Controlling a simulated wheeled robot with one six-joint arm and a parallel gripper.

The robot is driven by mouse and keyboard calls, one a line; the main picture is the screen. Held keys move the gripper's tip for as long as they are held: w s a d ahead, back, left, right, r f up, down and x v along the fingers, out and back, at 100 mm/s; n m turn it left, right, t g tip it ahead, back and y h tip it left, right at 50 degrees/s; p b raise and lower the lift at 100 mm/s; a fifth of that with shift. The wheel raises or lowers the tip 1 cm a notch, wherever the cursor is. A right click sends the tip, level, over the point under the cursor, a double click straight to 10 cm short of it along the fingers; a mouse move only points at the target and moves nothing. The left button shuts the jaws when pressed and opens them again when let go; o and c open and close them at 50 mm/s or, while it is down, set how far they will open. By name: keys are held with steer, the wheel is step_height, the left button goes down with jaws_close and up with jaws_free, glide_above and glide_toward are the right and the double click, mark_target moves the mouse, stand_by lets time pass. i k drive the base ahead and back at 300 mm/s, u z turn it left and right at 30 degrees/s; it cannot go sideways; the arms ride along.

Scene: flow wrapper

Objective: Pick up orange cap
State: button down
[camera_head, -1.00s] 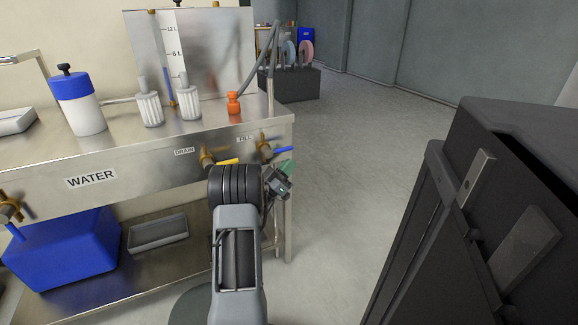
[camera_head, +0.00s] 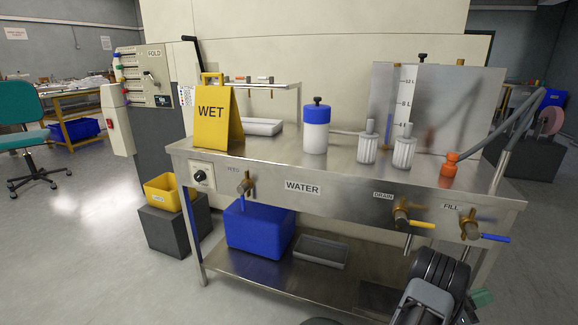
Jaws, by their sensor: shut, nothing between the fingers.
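The orange cap (camera_head: 450,164) stands upright on the steel bench top, near its right end. My gripper (camera_head: 480,298) shows only in part at the lower right, below the bench top and in front of the bench, well apart from the cap. It is shut and empty. My own arm hides part of it.
The steel bench (camera_head: 340,185) carries a blue-topped bottle (camera_head: 316,130), two white ribbed filters (camera_head: 367,145) and a yellow WET sign (camera_head: 213,118). A hose (camera_head: 513,125) curves behind the cap. Valves, including a blue-handled one (camera_head: 490,238), jut from the bench front. Floor at left is open.

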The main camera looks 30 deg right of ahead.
mark_target(449, 169)
steer(key=k, duration=1)
